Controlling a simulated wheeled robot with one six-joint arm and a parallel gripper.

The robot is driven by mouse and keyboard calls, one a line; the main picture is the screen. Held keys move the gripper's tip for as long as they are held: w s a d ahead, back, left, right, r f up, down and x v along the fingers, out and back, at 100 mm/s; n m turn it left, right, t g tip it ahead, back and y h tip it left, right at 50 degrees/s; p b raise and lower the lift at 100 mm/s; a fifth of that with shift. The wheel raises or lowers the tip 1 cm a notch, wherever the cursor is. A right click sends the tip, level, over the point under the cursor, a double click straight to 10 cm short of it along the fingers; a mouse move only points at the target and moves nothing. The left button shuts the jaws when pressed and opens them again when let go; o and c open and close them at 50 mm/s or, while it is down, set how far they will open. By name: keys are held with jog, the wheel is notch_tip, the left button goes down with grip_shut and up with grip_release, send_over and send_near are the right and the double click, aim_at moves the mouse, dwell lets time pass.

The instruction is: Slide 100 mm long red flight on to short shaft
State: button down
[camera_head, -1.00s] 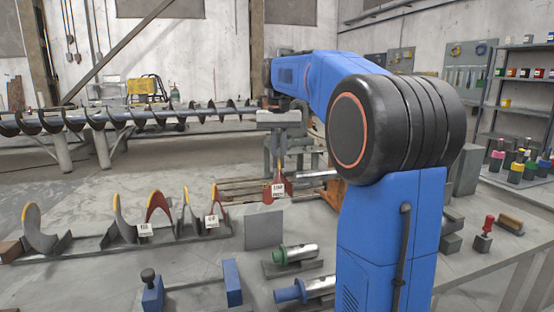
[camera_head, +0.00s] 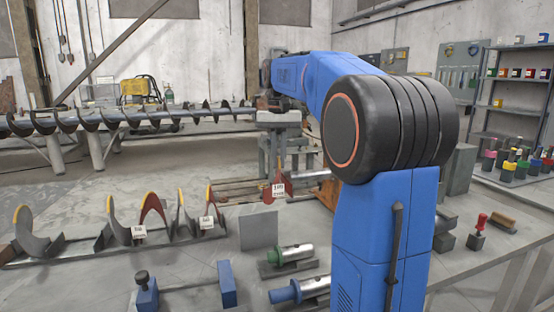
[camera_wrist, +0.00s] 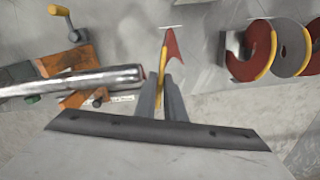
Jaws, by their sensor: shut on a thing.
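My gripper (camera_wrist: 160,98) is shut on a red flight (camera_wrist: 173,47) with a yellow edge. A bare silver shaft (camera_wrist: 75,83) lies level in an orange holder, left of the fingers in the wrist view. The shaft (camera_head: 310,176) shows just right of the flight in the head view. Flight and shaft look apart. My arm hides part of the holder in the head view.
A rack (camera_head: 75,247) with several tagged flights stands left. A green-ended shaft (camera_head: 297,252) and a blue-ended shaft (camera_head: 312,287) lie in front, near a grey upright plate (camera_head: 259,230). A yellow-handled crank (camera_wrist: 60,11) stands beyond the holder.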

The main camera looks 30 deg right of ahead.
jog(key=shift+s+d, duration=0.6)
jog(key=shift+d, duration=1.55)
jog(key=shift+s+d, duration=0.65)
jog(key=shift+d, duration=1.45)
jog(key=shift+s+d, duration=0.6)
jog(key=shift+d, duration=1.55)
dwell(1.0)
jog(key=c, duration=1.8)
grip_release()
jog(key=shift+o, duration=0.2)
